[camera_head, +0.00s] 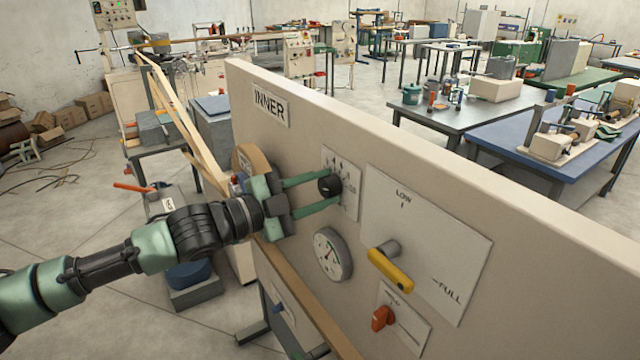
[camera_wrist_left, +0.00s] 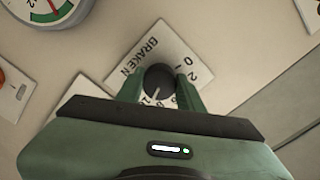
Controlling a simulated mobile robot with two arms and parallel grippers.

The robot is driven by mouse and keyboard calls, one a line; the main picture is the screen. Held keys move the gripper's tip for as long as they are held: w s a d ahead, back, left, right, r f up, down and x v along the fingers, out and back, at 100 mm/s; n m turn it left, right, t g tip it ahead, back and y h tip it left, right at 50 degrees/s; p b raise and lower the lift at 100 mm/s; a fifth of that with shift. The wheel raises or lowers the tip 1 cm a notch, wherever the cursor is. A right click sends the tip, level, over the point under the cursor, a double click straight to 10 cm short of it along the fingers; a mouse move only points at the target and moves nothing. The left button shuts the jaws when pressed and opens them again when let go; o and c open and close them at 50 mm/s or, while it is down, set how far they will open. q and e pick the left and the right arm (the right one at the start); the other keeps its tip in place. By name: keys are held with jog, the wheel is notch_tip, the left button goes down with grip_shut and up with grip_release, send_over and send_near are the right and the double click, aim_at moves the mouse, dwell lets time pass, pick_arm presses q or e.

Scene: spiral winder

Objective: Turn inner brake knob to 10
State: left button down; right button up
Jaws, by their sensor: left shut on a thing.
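The inner brake knob (camera_head: 329,185) is a round black knob on a white scale plate (camera_head: 351,200) on the beige panel marked INNER. My left gripper (camera_head: 327,189) has its two green fingers on either side of the knob, shut on it. A white line on the knob points down and slightly left, toward the numbers near 8 and 10. Fingers hide part of the scale, so the exact reading is unclear. My right gripper is not in view.
A round gauge (camera_head: 332,254) is below the knob. A yellow lever (camera_head: 391,270) on a LOW–FULL plate (camera_head: 447,234) and an orange-red knob (camera_head: 383,318) are to the lower right. The panel's sloping top edge separates this area from benches behind.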

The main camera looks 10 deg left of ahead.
pick_arm(q)
jog(key=shift+m, duration=0.6)
jog(key=c, duration=0.9)
grip_release()
jog(key=shift+s+a+f, duration=0.1)
jog(key=shift+s+a, duration=0.15)
jog(key=b+v, duration=0.2)
jog(key=v, duration=0.5)
jog(key=shift+s, duration=0.1)
